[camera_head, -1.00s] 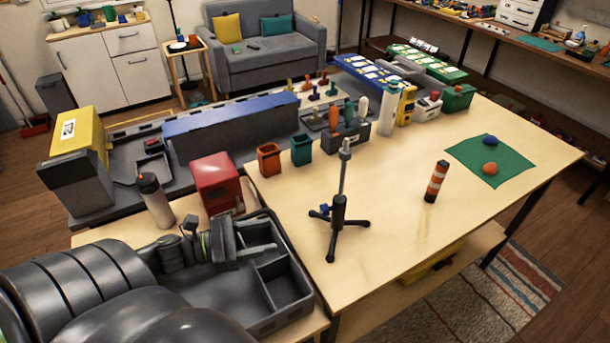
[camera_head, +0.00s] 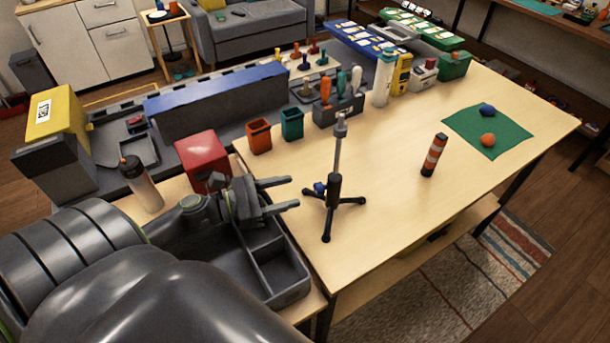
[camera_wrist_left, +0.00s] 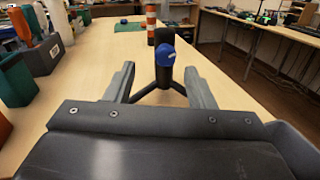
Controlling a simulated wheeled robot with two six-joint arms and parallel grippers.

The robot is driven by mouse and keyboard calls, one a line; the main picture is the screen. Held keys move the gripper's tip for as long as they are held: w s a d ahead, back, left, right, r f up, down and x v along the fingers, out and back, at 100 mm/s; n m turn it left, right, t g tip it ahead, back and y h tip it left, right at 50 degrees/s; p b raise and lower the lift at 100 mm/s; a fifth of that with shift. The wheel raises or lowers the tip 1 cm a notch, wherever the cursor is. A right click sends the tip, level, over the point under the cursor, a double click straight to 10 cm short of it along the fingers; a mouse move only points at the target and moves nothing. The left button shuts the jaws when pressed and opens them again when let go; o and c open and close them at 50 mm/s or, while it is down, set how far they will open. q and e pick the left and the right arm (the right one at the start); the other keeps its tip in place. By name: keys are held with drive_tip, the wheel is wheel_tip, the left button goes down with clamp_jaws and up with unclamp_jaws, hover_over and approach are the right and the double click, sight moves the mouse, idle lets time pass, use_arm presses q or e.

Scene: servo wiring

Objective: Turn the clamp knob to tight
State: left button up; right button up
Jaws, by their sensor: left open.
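The clamp knob (camera_wrist_left: 182,75) is a small blue knob on the side of a black tripod stand (camera_head: 333,190). In the head view the knob (camera_head: 319,188) shows on the left side of the stand's hub, facing my left gripper. The stand is upright on the wooden table, with a grey rod and head above the hub. My left gripper (camera_head: 295,193) is open and empty, to the left of the knob and apart from it. In the left wrist view its two fingers (camera_wrist_left: 158,82) point toward the knob, which appears between them, farther off. My right gripper is not in view.
A grey divided tray (camera_head: 290,290) lies under my left arm. An orange bin (camera_head: 259,137) and a teal bin (camera_head: 292,124) stand behind. A red-striped cylinder (camera_head: 433,155) and a green mat (camera_head: 480,138) are to the right. The table front is clear.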

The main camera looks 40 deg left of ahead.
sight(314, 186)
use_arm(q)
drive_tip(key=p+x, duration=0.1)
drive_tip(key=x, duration=0.2)
drive_tip(key=shift+w+d+r, duration=0.1)
drive_tip(key=shift+w+r, duration=0.05)
drive_tip(key=shift+r, duration=0.05)
drive_tip(key=shift+p+x, duration=0.3)
drive_tip(key=shift+x, duration=0.65)
drive_tip(key=shift+f, duration=0.15)
drive_tip(key=shift+c, duration=0.2)
